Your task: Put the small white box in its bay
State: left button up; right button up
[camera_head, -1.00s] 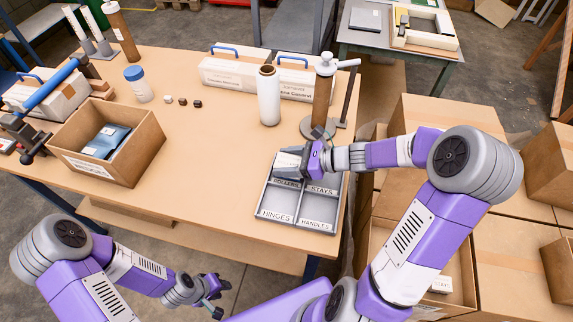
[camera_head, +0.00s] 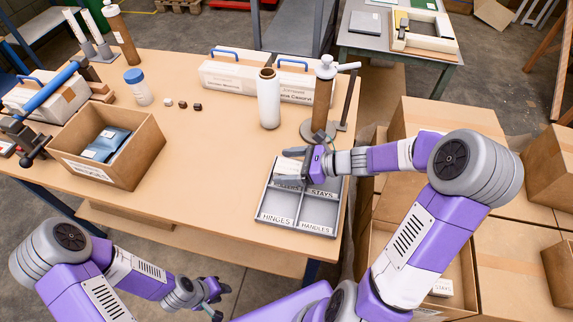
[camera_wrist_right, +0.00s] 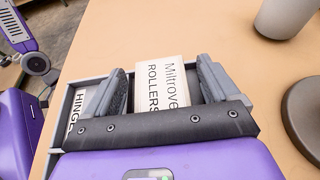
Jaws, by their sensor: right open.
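The small white box (camera_wrist_right: 163,83), printed "Miltrove ROLLERS", shows in the right wrist view between the fingers of my right gripper (camera_wrist_right: 161,88). The gripper is open, with one finger on each side of it; touching cannot be told. In the head view the box (camera_head: 287,166) is at the rear left of the grey divided tray (camera_head: 268,214), over the "ROLLERS" bay, partly hidden by my right gripper (camera_head: 293,166). Whether it rests on the bay floor is unclear. My left gripper (camera_head: 222,301) is open and empty, low in front of the table.
A white cylinder (camera_head: 269,98) and a brown cylinder (camera_head: 323,98) on a stand are behind the tray. An open cardboard box (camera_head: 140,163) stands at left. Cartons (camera_head: 440,118) lie right of the table. The table middle is clear.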

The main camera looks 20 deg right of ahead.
jog(key=p+v, duration=0.2)
jog(key=v, duration=0.8)
jog(key=shift+r+p, duration=0.1)
jog(key=shift+p, duration=0.3)
jog(key=shift+s+d+r, duration=0.2)
jog(key=shift+s+d, duration=0.25)
jog(key=shift+d, duration=0.1)
